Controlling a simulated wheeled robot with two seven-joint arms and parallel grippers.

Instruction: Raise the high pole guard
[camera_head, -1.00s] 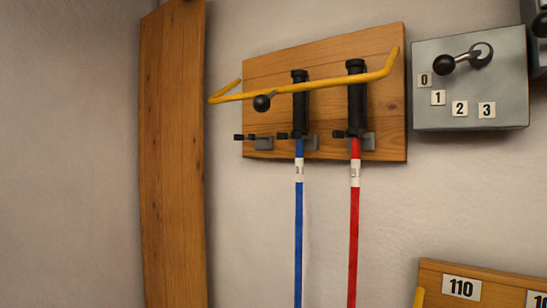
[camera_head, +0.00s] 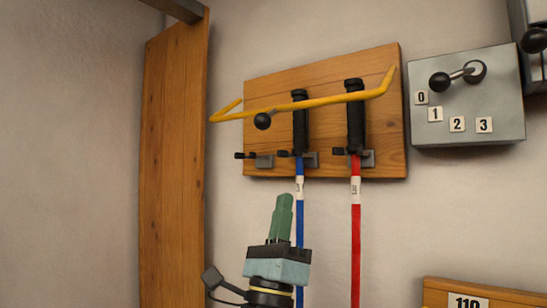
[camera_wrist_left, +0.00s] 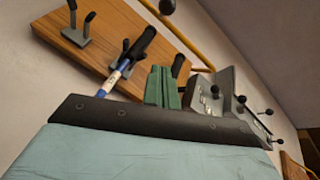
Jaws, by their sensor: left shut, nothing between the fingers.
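The high pole guard is a yellow bar (camera_head: 320,102) with bent ends and a black ball knob (camera_head: 262,121). It runs across the front of a wooden wall board (camera_head: 275,87), in front of the black grips of a blue pole (camera_head: 299,207) and a red pole (camera_head: 355,235). My left gripper (camera_head: 283,205) points up below the board, its green fingers shut and empty. It is apart from the bar and overlaps the blue pole in the head view. In the left wrist view the shut fingers (camera_wrist_left: 163,86) show before the board, and the yellow bar (camera_wrist_left: 180,38) lies beyond them. My right gripper is not in view.
A grey box (camera_head: 468,105) with a black-knobbed lever and labels 0 to 3 is at the upper right. A tall wooden plank (camera_head: 173,160) stands at the left. A wooden board marked 110 (camera_head: 480,292) is at the lower right. Several small dark hooks sit under the bar.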

